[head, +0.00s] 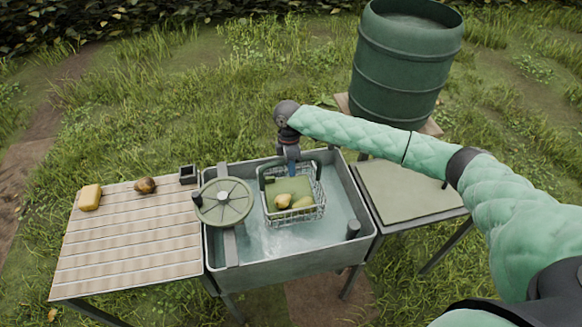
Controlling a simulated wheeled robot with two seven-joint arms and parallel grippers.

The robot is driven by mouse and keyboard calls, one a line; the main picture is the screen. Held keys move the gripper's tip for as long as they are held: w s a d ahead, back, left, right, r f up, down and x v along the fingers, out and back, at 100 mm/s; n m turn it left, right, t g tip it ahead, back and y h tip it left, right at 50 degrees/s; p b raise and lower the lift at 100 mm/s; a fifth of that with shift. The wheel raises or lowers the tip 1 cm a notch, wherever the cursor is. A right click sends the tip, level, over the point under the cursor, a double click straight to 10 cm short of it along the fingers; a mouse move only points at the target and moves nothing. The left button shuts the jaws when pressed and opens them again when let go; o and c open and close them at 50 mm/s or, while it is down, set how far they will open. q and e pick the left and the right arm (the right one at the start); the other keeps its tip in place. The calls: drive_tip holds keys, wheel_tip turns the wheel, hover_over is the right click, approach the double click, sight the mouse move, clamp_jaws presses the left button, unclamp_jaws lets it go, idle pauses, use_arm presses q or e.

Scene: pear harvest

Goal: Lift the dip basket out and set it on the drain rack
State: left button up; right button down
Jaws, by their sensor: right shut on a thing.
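The dip basket (296,216) is a wire basket with a dark green handle and yellow pears (283,201) inside. It is within the water basin (285,262); how deep it sits in the water is hard to tell. My right gripper (291,168) comes down from above at the far side of the basket and is shut on it at the handle; the fingertips are partly hidden. A slatted pale wooden top (130,240), apparently the drain rack, stands left of the basin with its middle bare. My left gripper is out of view.
A round green lid-like wheel (223,202) sits on a bar across the basin's left side. A yellow sponge-like block (89,197), a brown object (145,185) and a small black box (187,174) line the slatted top's back. A green barrel (400,75) stands behind right.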

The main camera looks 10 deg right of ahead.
wheel_tip(320, 180, up, 2)
drive_tip(key=shift+r+p, duration=0.25)
drive_tip(key=shift+p, duration=0.45)
drive_tip(key=shift+r, duration=1.9)
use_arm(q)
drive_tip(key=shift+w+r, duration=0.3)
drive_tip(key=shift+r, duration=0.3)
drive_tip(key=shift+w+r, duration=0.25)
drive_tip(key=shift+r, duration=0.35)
use_arm(e)
drive_tip(key=shift+r, duration=1.85)
